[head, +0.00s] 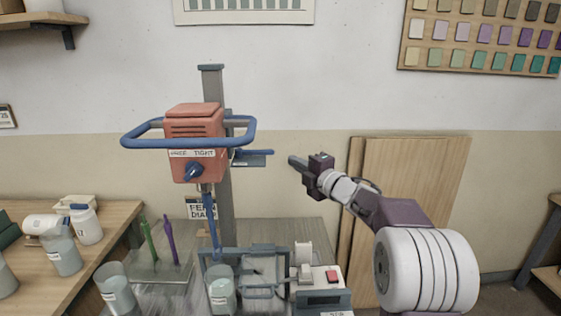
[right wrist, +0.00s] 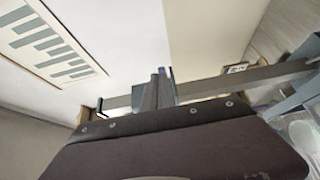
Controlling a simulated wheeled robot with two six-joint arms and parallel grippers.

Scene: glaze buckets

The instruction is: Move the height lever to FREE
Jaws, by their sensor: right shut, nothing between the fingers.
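The orange mixer head (head: 195,140) hangs on a grey upright column (head: 213,85). A blue lever (head: 255,152) sticks out to the right of the head, roughly level, with a small plate (head: 241,162) under it, too small to read. A blue knob (head: 193,172) sits on the head's front under a label (head: 192,154) that seems to read FREE TIGHT. My right gripper (head: 292,161) is shut and empty, to the right of the lever's tip and apart from it. Its fingers (right wrist: 158,88) also show in the right wrist view, with the grey column behind. My left gripper is out of view.
A blue guard bar (head: 187,143) rings the head. Below stand a bucket (head: 221,291) under the stirrer, a frame and a control box (head: 322,298) with a red switch. Cups and bottles stand on the left bench (head: 115,219). Boards (head: 420,205) lean behind my right arm.

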